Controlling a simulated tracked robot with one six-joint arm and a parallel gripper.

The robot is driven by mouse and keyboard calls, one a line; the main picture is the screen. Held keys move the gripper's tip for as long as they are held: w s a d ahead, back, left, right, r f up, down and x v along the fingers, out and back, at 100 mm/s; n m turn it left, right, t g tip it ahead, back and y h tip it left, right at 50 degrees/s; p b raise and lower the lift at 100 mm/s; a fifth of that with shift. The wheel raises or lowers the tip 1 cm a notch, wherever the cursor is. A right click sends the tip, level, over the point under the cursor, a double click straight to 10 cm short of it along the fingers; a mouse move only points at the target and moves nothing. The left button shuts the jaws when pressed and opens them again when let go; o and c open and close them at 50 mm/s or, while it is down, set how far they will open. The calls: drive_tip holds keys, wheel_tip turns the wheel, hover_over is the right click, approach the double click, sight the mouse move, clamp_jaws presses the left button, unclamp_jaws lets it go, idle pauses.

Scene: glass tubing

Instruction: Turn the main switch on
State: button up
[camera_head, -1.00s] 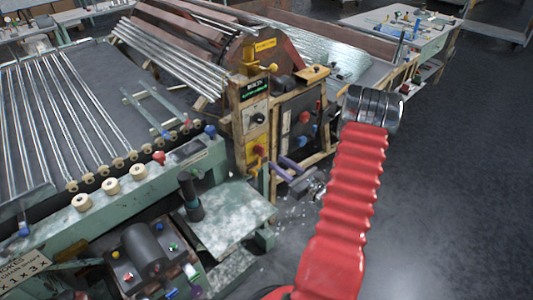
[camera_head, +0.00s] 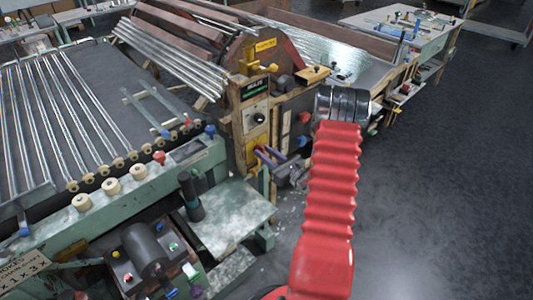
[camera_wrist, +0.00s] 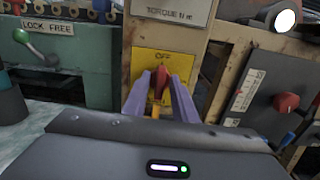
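The main switch is a red handle (camera_wrist: 160,82) on a yellow plate (camera_wrist: 150,62) marked OFF, on a wooden post. In the wrist view it stands upright between the two purple fingers of my gripper (camera_wrist: 160,78). The fingers are apart, one on each side of the handle, and I cannot tell whether they touch it. In the head view my gripper (camera_head: 262,152) is in front of the yellow plate (camera_head: 256,137) and hides the red handle.
A dark panel with a red knob (camera_wrist: 287,102) is to the right of the post. A green bench (camera_head: 110,205) with a lever marked LOCK FREE (camera_wrist: 38,45) is to the left. A pale green ledge (camera_head: 230,215) lies below. Open floor (camera_head: 450,180) is on the right.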

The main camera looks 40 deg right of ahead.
clamp_jaws()
drive_tip(key=shift+d, duration=0.15)
